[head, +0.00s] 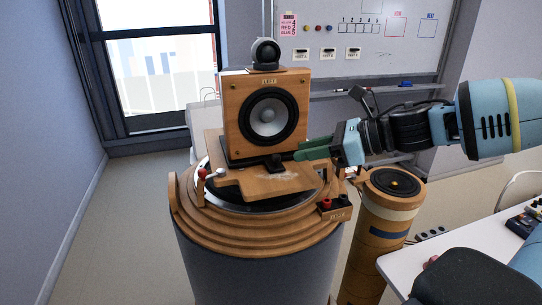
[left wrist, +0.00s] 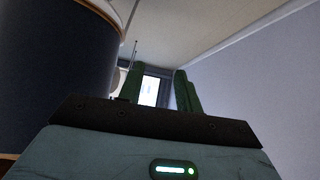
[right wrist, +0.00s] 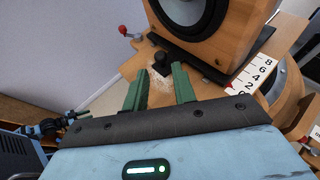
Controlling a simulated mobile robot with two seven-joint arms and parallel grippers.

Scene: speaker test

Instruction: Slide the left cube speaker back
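The left cube speaker (head: 235,115) is a wooden cube with a black-and-grey cone and a tag reading LEFT. It stands on a dark base on a wooden board (head: 240,183) on the round stepped stand. A black knob (head: 275,162) sits at the front foot of the speaker; it also shows in the right wrist view (right wrist: 161,64). My right gripper (head: 298,150) comes in from the right, beside the knob. In the right wrist view its green fingers (right wrist: 160,78) are apart, pointing at the knob, with nothing visibly clamped. My left gripper (left wrist: 158,78) is open and empty, low beside the dark stand.
A small round dark device (head: 265,53) sits on top of the speaker. A red-tipped lever (head: 203,174) stands at the board's left. A wooden column (head: 380,225) and white table (head: 440,258) are at the right.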

